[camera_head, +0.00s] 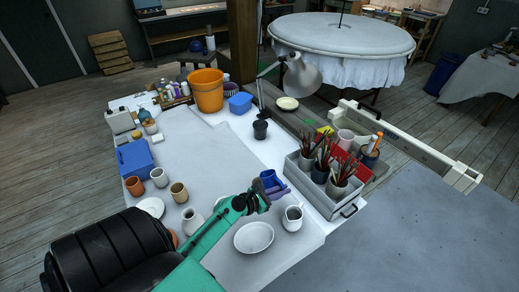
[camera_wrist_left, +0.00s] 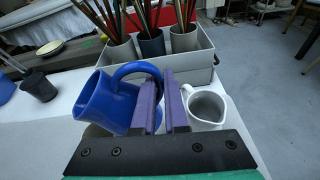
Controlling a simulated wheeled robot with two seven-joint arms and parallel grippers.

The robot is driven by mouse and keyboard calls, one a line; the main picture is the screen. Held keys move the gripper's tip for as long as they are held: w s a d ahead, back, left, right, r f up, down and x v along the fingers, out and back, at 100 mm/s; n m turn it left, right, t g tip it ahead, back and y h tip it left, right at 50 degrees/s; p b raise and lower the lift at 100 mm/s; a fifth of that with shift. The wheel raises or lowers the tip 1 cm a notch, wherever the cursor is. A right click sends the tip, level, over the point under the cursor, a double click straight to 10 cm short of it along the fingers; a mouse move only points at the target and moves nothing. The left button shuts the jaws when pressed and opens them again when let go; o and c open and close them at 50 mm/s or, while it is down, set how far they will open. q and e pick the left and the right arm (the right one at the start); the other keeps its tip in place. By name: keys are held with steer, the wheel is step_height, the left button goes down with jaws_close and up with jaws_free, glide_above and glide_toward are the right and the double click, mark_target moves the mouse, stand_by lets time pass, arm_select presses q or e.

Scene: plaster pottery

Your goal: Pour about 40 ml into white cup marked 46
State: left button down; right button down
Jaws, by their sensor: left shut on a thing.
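My left gripper (camera_head: 264,197) reaches over the near part of the work table. Its purple fingers (camera_wrist_left: 162,98) are shut on the handle of a blue jug (camera_wrist_left: 108,103), which looks tilted in the left wrist view. The blue jug (camera_head: 270,179) is small and partly hidden in the head view. A white spouted jug (camera_head: 293,217) stands beside it; it also shows right of the fingers in the left wrist view (camera_wrist_left: 205,108). A pale cup (camera_head: 191,222) stands left of my arm. No number 46 is legible on any vessel. My right gripper is not in view.
A grey crate (camera_head: 347,203) with brush pots stands just beyond the jug. A white oval dish (camera_head: 254,238) lies near the front edge. Brown cups (camera_head: 179,192), a blue box (camera_head: 135,158) and an orange bucket (camera_head: 207,90) stand further left. The table's middle is clear.

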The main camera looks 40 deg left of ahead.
arm_select(q)
steer(key=d+f+m+y+p, duration=0.1)
steer(key=m, duration=0.1)
steer(key=d+f+m+y+p, duration=0.1)
steer(key=d+m, duration=0.1)
steer(key=shift+s, duration=0.2)
steer(key=shift+s+d+r+m+y+p, duration=0.1)
steer(key=shift+d+r+m+y+p, duration=0.15)
steer(key=shift+m+p, duration=0.2)
steer(key=shift+f, duration=0.2)
